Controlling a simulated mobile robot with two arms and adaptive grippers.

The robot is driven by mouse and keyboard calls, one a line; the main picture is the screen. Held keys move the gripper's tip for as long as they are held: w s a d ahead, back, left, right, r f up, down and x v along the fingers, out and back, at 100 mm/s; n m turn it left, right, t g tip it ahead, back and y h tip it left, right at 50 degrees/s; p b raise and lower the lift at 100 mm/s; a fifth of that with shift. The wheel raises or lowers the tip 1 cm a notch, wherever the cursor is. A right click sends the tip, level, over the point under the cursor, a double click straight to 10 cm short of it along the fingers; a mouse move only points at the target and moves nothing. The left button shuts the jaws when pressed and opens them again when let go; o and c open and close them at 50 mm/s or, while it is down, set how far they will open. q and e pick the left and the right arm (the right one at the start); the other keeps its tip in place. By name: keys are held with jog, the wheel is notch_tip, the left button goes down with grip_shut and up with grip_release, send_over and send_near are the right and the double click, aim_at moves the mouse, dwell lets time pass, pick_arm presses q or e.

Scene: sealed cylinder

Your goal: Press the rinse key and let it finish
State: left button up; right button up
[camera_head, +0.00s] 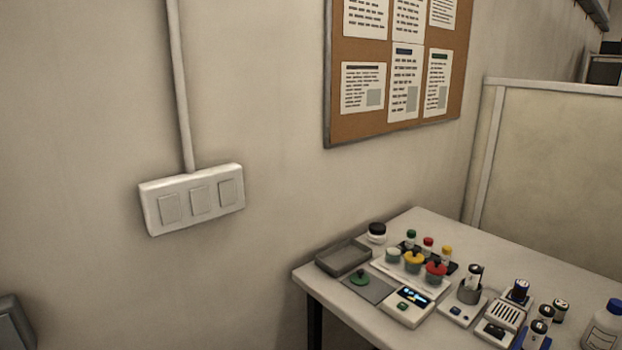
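Neither of my grippers is in view. On the white table (322,289) at the lower right stand several small devices with keys. One white device (405,318) has a lit display (413,296) and a green key (401,307). Beside it, a device with a grey cup (470,293) holding a capped vial (475,272) has a small dark key (456,311). Further right, a device with a slotted grille (507,314) has a dark key (495,330). The labels are too small to read, so I cannot tell which is the rinse key.
A grey tray (343,257), a black-lidded jar (377,232), red, yellow and green capped containers (414,260) and several dark-capped vials (546,311) crowd the table. A switch panel (193,200) and noticeboard (395,75) hang on the wall.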

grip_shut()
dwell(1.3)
